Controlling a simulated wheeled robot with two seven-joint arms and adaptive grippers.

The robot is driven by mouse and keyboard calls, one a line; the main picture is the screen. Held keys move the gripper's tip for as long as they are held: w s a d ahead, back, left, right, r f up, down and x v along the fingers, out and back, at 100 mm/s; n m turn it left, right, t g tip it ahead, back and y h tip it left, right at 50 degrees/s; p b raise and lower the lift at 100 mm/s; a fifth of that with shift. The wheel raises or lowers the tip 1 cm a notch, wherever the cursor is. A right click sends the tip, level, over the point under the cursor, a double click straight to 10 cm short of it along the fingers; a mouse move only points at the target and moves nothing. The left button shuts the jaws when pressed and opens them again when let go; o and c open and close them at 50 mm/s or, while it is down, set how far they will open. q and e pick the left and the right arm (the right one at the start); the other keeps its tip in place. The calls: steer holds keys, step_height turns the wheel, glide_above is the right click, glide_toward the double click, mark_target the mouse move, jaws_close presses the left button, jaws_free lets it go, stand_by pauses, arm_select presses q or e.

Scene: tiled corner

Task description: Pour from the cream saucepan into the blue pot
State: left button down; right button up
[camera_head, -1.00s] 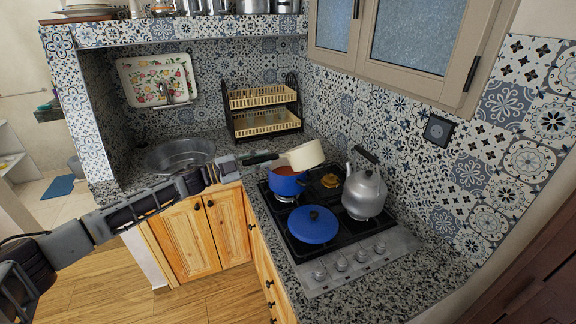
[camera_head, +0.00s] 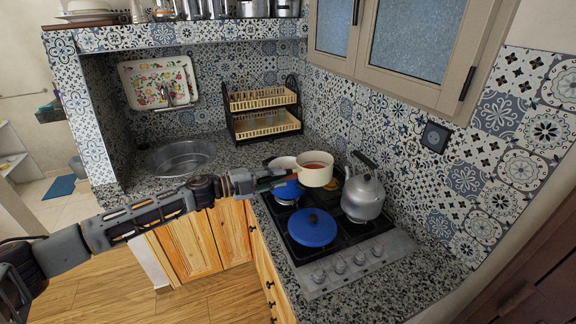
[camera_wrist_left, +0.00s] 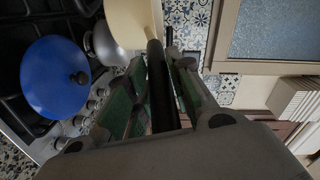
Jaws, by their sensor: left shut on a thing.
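The cream saucepan (camera_head: 314,177) is roughly upright above the stove, with reddish-brown liquid showing inside. My left gripper (camera_head: 262,182) is shut on its dark handle, which runs between the green finger pads in the left wrist view (camera_wrist_left: 158,88). The blue pot (camera_head: 287,192) stands on the back left burner, just left of and below the saucepan. Its pale inner wall shows, but the saucepan and gripper hide part of it, and its contents cannot be seen. My right gripper is not in view.
A grey kettle (camera_head: 363,197) stands close to the right of the saucepan. A blue lid-topped vessel (camera_head: 312,229) sits on the front of the hob. A two-tier dish rack (camera_head: 264,123) and sink (camera_head: 181,158) are behind. The tiled wall is close at right.

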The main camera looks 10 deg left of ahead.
arm_select(q)
steer(key=shift+s+d+f+m, duration=0.3)
steer(key=shift+d+f+m, duration=0.05)
steer(key=shift+d+f, duration=0.15)
steer(key=shift+s+d+f+m, duration=0.3)
steer(key=shift+d+f+m, duration=0.05)
steer(key=shift+f, duration=0.15)
steer(key=shift+r, duration=0.1)
